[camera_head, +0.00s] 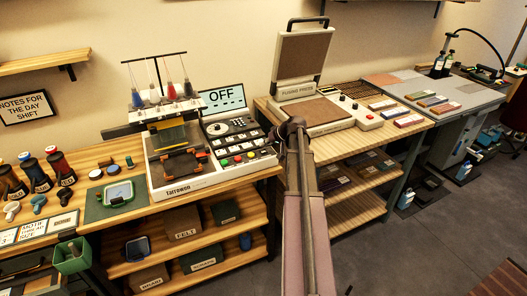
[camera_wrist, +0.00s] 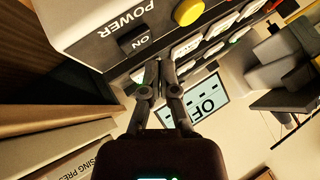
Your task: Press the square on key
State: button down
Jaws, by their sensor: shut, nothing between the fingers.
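The ON key (camera_wrist: 135,40) is a dark square key with white lettering, under the upside-down word POWER on the machine's panel in the wrist view. My gripper (camera_wrist: 156,68) is shut and empty. Its fingertips are beside the key, a little below and right of it in the wrist view; I cannot tell whether they touch the panel. The display (camera_head: 224,98) on the embroidery machine (camera_head: 185,184) reads OFF in the head view, and it also shows in the wrist view (camera_wrist: 205,106). In the head view my arm hides the gripper and the key.
A yellow round button (camera_wrist: 188,12) and several white keys lie beside the ON key. The fusing press (camera_head: 318,108) stands to the right with its lid up. Thread cones (camera_head: 170,90) stand on top of the machine.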

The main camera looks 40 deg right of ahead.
aim_at(264, 152)
jog(key=shift+r+p, duration=2.85)
jog(key=shift+r, duration=0.1)
